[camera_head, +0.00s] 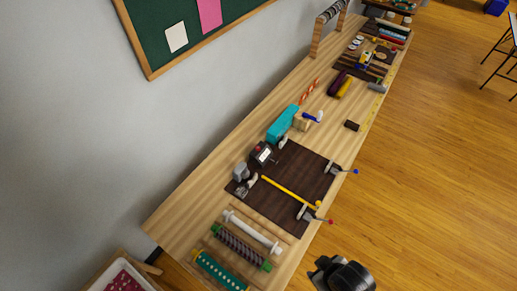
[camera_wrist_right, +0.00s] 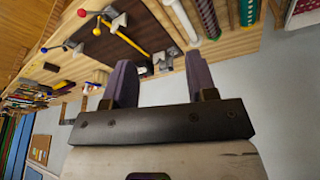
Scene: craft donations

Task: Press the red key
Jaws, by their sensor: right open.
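A lever with a small red tip (camera_head: 331,221) sits on a grey mount at the front edge of the dark mat (camera_head: 292,170). I take it as the red key; its red tip also shows in the right wrist view (camera_wrist_right: 82,12). A similar lever with a blue tip (camera_head: 355,171) stands farther along the same edge, and it shows in the wrist view (camera_wrist_right: 44,50). My right gripper (camera_head: 335,270) is off the table's front edge, apart from the red tip. In the wrist view its fingers (camera_wrist_right: 160,62) are spread with nothing between them. My left gripper is out of view.
A yellow rod (camera_head: 290,192) lies across the mat, and a dark device with a red spot (camera_head: 264,154) sits at its back. A white roller (camera_head: 252,232) and patterned rollers lie at the near end. A teal block (camera_head: 283,124) lies beyond. Floor is open at right.

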